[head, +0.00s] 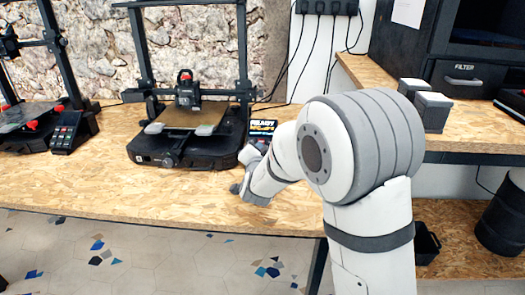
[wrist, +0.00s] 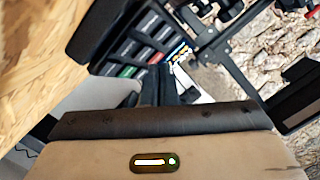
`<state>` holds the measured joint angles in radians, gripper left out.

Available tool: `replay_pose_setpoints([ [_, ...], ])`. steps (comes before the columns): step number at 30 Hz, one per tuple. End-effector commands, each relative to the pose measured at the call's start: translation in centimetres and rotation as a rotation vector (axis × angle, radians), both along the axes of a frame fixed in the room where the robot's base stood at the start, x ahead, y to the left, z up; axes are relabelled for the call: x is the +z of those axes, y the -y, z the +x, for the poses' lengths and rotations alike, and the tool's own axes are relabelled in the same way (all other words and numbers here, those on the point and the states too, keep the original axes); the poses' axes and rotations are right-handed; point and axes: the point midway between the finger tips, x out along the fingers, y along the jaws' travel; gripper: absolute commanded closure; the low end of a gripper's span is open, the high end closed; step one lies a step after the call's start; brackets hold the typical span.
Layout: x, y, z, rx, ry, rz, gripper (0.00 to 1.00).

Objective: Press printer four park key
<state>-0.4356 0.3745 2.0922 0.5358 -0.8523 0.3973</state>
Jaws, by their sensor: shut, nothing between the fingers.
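A black printer (head: 185,150) with a tan bed stands on the wood-chip bench in the head view. Its control panel (head: 262,127), with a lit screen reading READY, is at its right front, partly hidden behind my arm. In the wrist view the panel's dark keypad (wrist: 150,32) shows several keys with small labels, some coloured green and red. The key labels are too small to read, so I cannot tell which is park. My gripper (wrist: 160,72) is shut and empty, its fingertips over the keypad's lower edge; contact cannot be told.
Another printer (head: 28,115) with its own keypad (head: 68,130) stands at the left. Small grey-topped boxes (head: 432,112) and a dark cabinet (head: 463,80) are at the right. The bench front (head: 130,200) is clear. Cables hang on the wall behind.

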Motion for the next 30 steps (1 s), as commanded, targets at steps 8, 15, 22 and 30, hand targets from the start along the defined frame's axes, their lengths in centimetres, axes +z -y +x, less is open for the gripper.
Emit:
replay_pose_setpoints([
  [8,-0.29,0.00,0.14,0.000,0.000,0.000,1.00],
  [15,-0.74,0.02,0.53,0.000,0.000,0.001,1.00],
  [22,-0.63,0.04,0.54,0.000,0.000,0.000,1.00],
  [30,-0.79,0.05,0.61,0.000,0.000,0.000,1.00],
])
